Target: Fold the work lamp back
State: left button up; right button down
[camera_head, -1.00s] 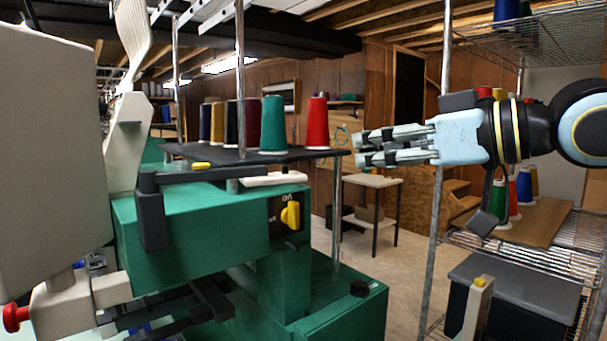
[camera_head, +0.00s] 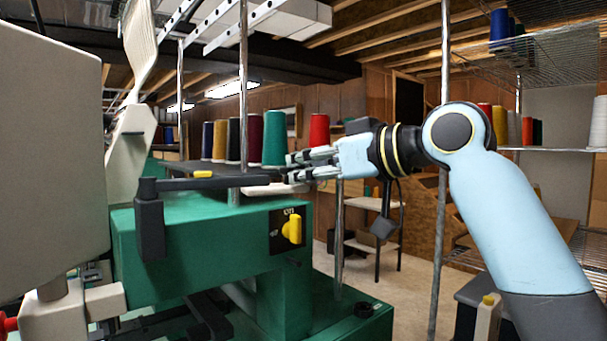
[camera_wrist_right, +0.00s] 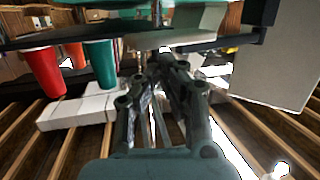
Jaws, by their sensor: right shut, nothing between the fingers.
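A dark hinged arm with a yellow tab (camera_head: 203,174), probably the work lamp, reaches right from a dark block (camera_head: 150,228) on the front of the green machine (camera_head: 215,232). It lies roughly level just below the dark thread rack. A pale bar (camera_head: 280,188) shows near its right end. My right gripper (camera_head: 289,169) is shut and empty, its fingertips pointing left close to that end; I cannot tell whether they touch it. In the right wrist view the gripper (camera_wrist_right: 165,58) is close beneath dark and pale parts. My left gripper is not in view.
Several thread cones, including a teal one (camera_head: 275,138) and a red one (camera_head: 319,131), stand on the rack behind my gripper. A metal post (camera_head: 339,235) rises below my right wrist. A yellow switch (camera_head: 292,229) is on the machine. Wire shelves (camera_head: 560,43) stand at the right.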

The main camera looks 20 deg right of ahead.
dwell(0.3)
jog(key=shift+w, duration=0.25)
jog(key=shift+n+g+y, duration=0.5)
jog(key=shift+n+y, duration=0.1)
jog(key=shift+y, duration=0.1)
jog(key=w, duration=0.5)
jog(key=shift+w+a, duration=0.25)
jog(key=shift+w, duration=0.05)
jog(key=v, duration=1.2)
